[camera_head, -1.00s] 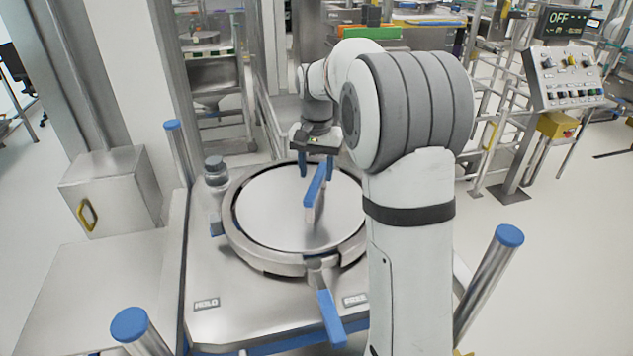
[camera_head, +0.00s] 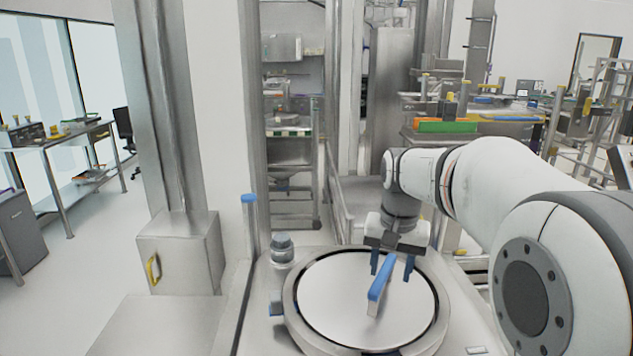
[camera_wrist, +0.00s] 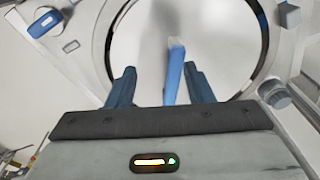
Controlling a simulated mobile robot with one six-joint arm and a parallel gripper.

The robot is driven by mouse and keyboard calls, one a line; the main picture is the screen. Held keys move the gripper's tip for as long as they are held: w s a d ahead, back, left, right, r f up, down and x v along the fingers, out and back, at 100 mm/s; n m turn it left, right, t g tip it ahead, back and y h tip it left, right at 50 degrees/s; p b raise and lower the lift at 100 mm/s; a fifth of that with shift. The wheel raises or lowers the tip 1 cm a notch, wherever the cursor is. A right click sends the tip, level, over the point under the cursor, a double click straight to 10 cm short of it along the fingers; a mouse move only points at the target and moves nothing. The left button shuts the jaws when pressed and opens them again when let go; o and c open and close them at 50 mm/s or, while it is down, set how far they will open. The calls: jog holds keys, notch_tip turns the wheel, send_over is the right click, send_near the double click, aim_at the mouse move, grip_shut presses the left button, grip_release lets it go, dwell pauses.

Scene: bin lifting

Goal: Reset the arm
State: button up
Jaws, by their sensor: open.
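My gripper (camera_head: 391,272) is open above the far part of the round metal lid (camera_head: 335,310) in the head view. Its two blue fingers point down near the far end of the lid's blue handle (camera_head: 380,278). In the wrist view the gripper (camera_wrist: 161,76) has its fingers apart, with the handle (camera_wrist: 174,72) showing between them and clear space on both sides. Neither finger appears to touch the handle, though the exact height over it is hard to tell. My arm reaches in from the right of the head view.
A capped metal post (camera_head: 282,248) stands left of the lid. A steel box with a yellow handle (camera_head: 178,250) and a blue-topped pole (camera_head: 250,225) are further left. Shelving (camera_head: 290,130) and a bench with a green bin (camera_head: 447,126) stand behind. Open floor lies at left.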

jog(key=s+a+f+n+t, duration=0.1)
jog(key=s+f+n, duration=0.1)
jog(key=s, duration=0.8)
jog(key=s+f+n+t, duration=0.1)
jog(key=s+f, duration=0.3)
jog(key=s, duration=0.6)
jog(key=shift+a+n, duration=0.35)
jog(key=shift+n, duration=0.15)
jog(key=shift+w, duration=0.1)
jog(key=shift+c, duration=0.4)
